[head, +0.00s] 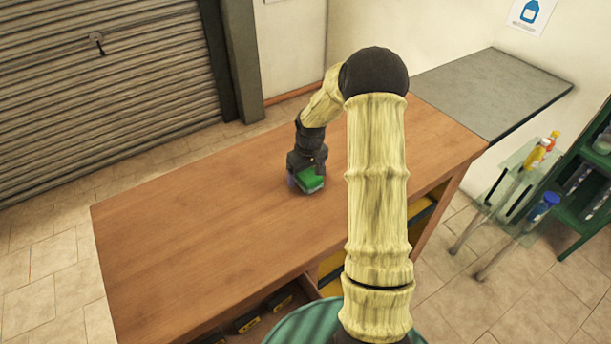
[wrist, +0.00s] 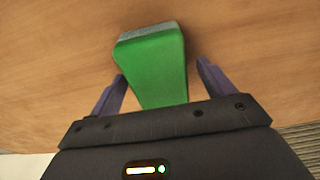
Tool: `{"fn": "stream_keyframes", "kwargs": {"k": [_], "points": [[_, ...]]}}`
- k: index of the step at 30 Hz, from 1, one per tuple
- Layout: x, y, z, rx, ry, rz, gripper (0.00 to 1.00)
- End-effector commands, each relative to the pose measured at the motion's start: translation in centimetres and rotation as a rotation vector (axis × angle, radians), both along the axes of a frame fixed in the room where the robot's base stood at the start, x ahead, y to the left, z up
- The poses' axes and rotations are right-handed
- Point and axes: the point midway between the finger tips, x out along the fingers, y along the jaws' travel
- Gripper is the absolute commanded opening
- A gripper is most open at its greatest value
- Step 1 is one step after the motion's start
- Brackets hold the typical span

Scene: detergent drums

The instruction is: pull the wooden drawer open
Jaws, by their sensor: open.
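My gripper (head: 299,180) is low over the middle of the wooden workbench top (head: 190,230). A green block with a grey layer, like a sponge (head: 313,181), is at the gripper there. In the wrist view the same green block (wrist: 152,62) lies between the two spread purple fingers of my gripper (wrist: 161,70), with a gap to each side. The gripper is open.
A grey side table (head: 495,90) stands at the back right. A glass table (head: 515,185) with bottles and a green shelf (head: 580,190) are at right. The bench's left part is clear.

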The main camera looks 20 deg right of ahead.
Motion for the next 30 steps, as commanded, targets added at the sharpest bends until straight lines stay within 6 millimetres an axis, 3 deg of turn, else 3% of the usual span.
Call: {"fn": "stream_keyframes", "kwargs": {"k": [8,15,18,26,30], "points": [[0.0,0.0,0.0,0.0,0.0,-0.001,0.82],[0.0,0.1,0.0,0.0,0.0,0.001,0.37],[0.0,0.1,0.0,0.0,0.0,0.002,0.29],[0.0,0.0,0.3,-0.001,0.0,0.001,0.29],[0.1,-0.1,1.6,-0.002,-0.004,0.0,0.29]]}}
